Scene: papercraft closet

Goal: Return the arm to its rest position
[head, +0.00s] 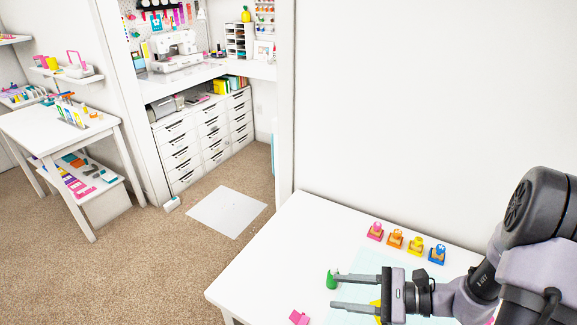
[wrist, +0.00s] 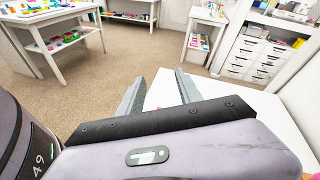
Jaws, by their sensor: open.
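My gripper (head: 335,290) reaches over the white table from the right, its two fingers apart and pointing left. It also shows in the wrist view (wrist: 160,82), open, with nothing between the fingers. A green piece (head: 331,281) stands on the table by the tip of the far finger; I cannot tell whether they touch. A yellow piece (head: 376,304) is partly hidden behind the gripper. My arm bends in from the right edge of the head view.
The white table (head: 262,262) holds a pink piece (head: 299,317) near the front and a row of pink, orange, yellow and blue stamps (head: 396,238) along the back wall. Drawers (head: 205,138) and a white side table (head: 60,130) stand beyond open carpet.

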